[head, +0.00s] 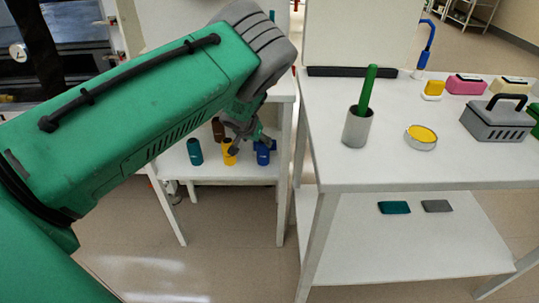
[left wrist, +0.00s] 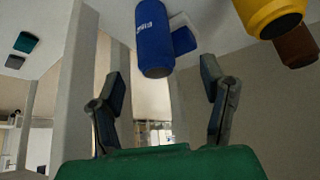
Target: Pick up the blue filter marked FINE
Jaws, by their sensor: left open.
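A blue cylindrical filter (head: 262,156) stands on the low white shelf, partly hidden by my left gripper (head: 246,138). In the left wrist view the blue filter (left wrist: 154,42) hangs from the top of the picture, with white lettering too small to read surely. It lies ahead of my left gripper (left wrist: 162,76), in line with the gap between the spread fingers. The fingers are open and hold nothing. Another blue piece (left wrist: 184,40) shows just behind the filter. My right gripper is not in view.
A yellow filter (head: 230,153), a brown one (head: 218,129) and a teal one (head: 195,152) stand close by on the shelf (head: 212,172).

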